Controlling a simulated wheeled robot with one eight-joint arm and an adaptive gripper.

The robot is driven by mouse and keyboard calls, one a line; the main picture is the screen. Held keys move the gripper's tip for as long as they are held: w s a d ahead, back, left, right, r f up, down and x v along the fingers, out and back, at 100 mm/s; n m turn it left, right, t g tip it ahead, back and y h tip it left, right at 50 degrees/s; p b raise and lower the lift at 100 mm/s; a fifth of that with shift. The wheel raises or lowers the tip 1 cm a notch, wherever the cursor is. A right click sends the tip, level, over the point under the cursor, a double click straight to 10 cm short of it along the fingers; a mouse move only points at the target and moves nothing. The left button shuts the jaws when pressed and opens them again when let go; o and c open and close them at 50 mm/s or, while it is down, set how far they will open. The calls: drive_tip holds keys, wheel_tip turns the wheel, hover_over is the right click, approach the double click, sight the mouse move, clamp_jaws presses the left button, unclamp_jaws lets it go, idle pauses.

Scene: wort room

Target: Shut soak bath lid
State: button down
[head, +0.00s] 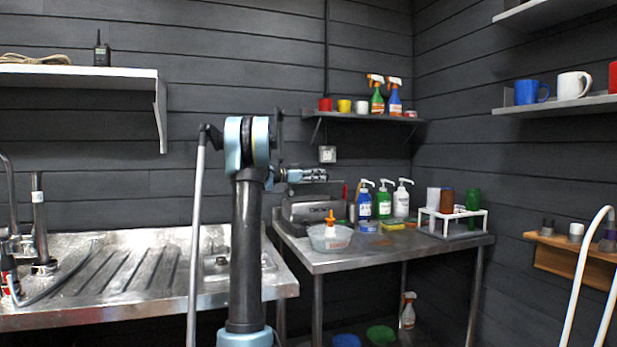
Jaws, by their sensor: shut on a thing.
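The soak bath looks to be the steel box (302,212) with a dark label on its front, at the back left of the steel table. Its grey lid (312,188) shows at the top of the box, partly hidden by my gripper; I cannot tell how far open it stands. My gripper (322,175) reaches right from my arm, just above the box, and is shut on what looks like the lid. Its fingertips are small and hard to make out.
A clear tub (330,241) with an orange-topped bottle stands in front of the box. Pump bottles (383,203) and a white rack (453,222) stand to the right. A shelf (362,117) hangs above. A sink counter (130,270) lies left.

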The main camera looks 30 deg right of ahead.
idle(0.4)
drive_tip(key=c, duration=1.7)
unclamp_jaws()
drive_tip(key=w+a, duration=0.2)
drive_tip(key=a, duration=1)
drive_tip(key=shift+w+f, duration=0.15)
drive_tip(key=shift+w, duration=0.05)
